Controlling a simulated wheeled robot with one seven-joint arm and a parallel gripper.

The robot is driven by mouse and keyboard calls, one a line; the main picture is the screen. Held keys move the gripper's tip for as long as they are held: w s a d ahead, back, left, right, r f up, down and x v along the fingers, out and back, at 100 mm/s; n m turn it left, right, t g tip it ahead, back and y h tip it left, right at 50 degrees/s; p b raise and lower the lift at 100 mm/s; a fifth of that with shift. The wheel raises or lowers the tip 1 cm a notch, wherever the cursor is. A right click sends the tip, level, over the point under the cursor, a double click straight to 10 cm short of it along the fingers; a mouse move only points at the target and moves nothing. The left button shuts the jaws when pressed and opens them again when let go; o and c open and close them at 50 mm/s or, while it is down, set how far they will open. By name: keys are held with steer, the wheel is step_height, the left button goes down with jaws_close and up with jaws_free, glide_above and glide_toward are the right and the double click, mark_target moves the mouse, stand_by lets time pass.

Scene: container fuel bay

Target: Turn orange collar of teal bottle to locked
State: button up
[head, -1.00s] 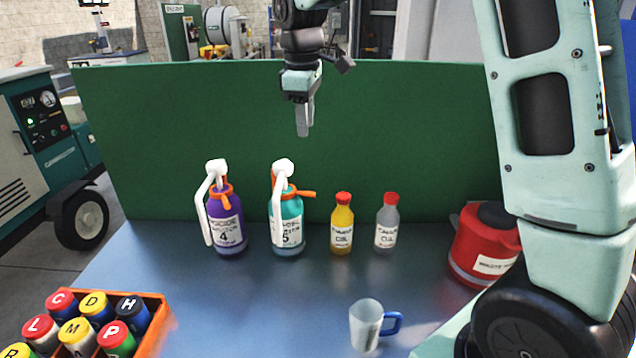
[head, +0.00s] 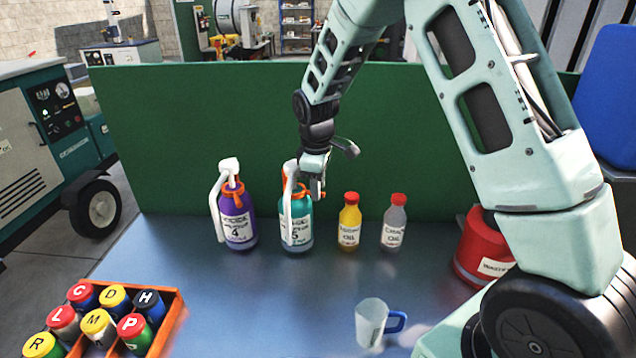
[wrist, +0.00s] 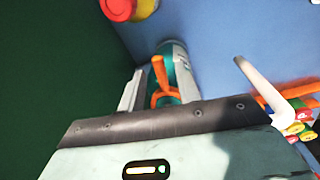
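The teal bottle (head: 297,231) labelled 5 stands upright on the table, with a white spout and tube on its left side. Its orange collar (head: 306,193) has a lever pointing right, partly hidden by my gripper (head: 317,188). In the wrist view the orange collar lever (wrist: 159,72) shows between the two pale fingers of my gripper (wrist: 158,88), with the teal bottle (wrist: 170,50) behind. The fingers are apart, one on each side of the lever; I cannot tell if they touch it.
A purple bottle (head: 237,222) labelled 4 stands close on the left. A yellow oil bottle (head: 349,225) and a grey one (head: 394,226) stand to the right. A red container (head: 478,248), a clear mug (head: 371,322) and an orange crate (head: 172,322) are farther off. A green panel (head: 180,120) rises behind.

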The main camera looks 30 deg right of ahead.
steer(key=shift+f, duration=0.3)
jaws_close()
steer(key=shift+a, duration=0.1)
steer(key=shift+s+a+r+m+g, duration=0.1)
steer(key=shift+s+a+m, duration=0.15)
steer(key=shift+a+m, duration=0.65)
steer(key=shift+s+a+f+m+g, duration=0.1)
steer(key=shift+s+a+m, duration=0.1)
steer(key=shift+m, duration=1.3)
steer(key=shift+s+a+r+m+g, duration=0.1)
steer(key=shift+s+a+m, duration=0.15)
steer(key=shift+a+m, duration=0.65)
steer(key=shift+d+m, duration=0.3)
steer(key=shift+d, duration=0.05)
